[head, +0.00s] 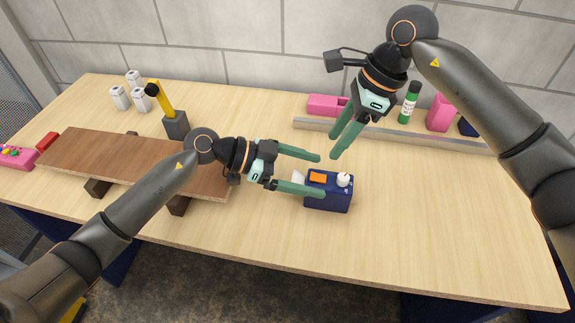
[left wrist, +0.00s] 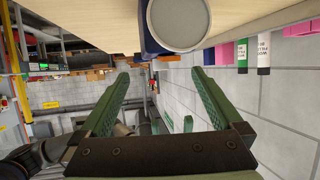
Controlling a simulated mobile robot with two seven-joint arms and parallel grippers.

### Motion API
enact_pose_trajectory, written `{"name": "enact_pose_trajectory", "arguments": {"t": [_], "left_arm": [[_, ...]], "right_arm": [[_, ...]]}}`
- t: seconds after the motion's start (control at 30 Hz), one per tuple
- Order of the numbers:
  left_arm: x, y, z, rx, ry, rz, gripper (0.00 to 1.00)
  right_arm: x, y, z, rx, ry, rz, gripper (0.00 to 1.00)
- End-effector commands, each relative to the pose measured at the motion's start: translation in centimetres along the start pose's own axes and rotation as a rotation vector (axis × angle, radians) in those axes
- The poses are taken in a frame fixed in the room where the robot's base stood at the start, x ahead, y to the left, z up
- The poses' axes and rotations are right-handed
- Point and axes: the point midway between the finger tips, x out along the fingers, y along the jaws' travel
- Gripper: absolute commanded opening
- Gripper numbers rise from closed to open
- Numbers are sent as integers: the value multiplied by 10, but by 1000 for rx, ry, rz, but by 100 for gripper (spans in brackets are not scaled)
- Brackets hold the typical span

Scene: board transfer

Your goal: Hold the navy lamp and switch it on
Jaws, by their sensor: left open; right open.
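The navy lamp (head: 328,203) is a box standing on the table with an orange part and a white knob on top. Its round pale lens faces left, towards my left gripper, and shows large in the left wrist view (left wrist: 180,22). My left gripper (head: 320,174) is open and empty and points right at the lamp. In the head view its near finger overlaps the lamp's front face and its far finger passes behind. In the left wrist view the lens lies past the fingertips, offset to the table side. My right gripper (head: 333,148) is open and empty, raised above and behind the lamp.
A brown board (head: 120,160) on dark wooden supports lies left, under my left arm. A yellow upright in a grey block (head: 175,126) and white cylinders (head: 120,98) stand behind it. A long rail (head: 420,137) crosses the back, with pink items and a green bottle (head: 409,102). The right front table is clear.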

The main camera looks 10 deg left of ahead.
Motion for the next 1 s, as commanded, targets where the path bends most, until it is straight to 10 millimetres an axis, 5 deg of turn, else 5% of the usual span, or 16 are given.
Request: {"name": "enact_pose_trajectory", "arguments": {"t": [0.3,0.77,1.0], "left_arm": [[50,0,0,-1,1,0,100],[61,0,0,1,0,-1,100],[60,0,0,0,0,-1,73]], "right_arm": [[0,0,0,0,0,0,50],[0,0,0,0,0,0,50],[0,0,0,0,0,0,50]]}}
